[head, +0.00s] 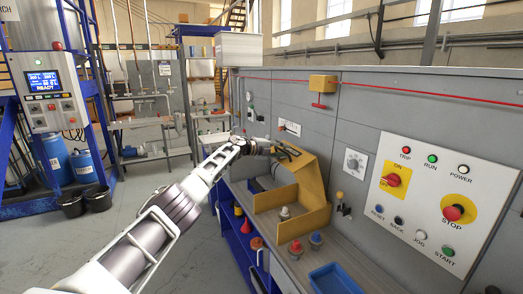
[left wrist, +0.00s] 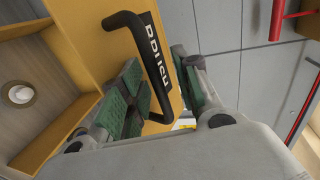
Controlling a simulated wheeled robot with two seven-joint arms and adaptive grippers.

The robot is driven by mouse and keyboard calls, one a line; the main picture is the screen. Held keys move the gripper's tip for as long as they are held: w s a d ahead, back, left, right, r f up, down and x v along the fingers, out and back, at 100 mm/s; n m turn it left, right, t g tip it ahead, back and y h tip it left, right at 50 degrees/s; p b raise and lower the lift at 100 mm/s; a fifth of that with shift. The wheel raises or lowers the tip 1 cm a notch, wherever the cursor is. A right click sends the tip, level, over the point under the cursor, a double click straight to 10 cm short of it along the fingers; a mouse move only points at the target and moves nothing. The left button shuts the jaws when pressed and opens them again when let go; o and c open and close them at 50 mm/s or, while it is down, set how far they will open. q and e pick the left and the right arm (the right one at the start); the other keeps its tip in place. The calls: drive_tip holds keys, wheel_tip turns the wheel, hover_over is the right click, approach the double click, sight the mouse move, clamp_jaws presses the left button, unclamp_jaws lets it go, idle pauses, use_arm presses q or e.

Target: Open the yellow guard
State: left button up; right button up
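The yellow guard (head: 314,180) stands on the bench against the grey machine panel, with a slanted upper part and a yellow-walled front section holding a pale knob (head: 284,212). In the left wrist view, the guard's yellow face (left wrist: 90,38) fills the upper left, with a black bar handle (left wrist: 158,68) on it. My left gripper (head: 286,152) is at the guard's top edge. In the left wrist view, its green-padded fingers (left wrist: 158,92) are apart on either side of the handle. The left pad is close to the handle; a gap shows at the right pad. My right gripper is out of view.
A control panel (head: 436,198) with a red stop button is on the wall at right. Red and blue knobs and a blue tray (head: 337,278) lie on the bench in front of the guard. A red cord (head: 440,92) runs along the machine. Open floor lies at left.

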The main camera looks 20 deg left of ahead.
use_arm(q)
drive_tip(key=v, duration=1.1)
drive_tip(key=shift+s, duration=0.25)
idle(0.7)
drive_tip(key=shift+a+r, duration=0.1)
drive_tip(key=shift+a, duration=0.05)
idle(0.6)
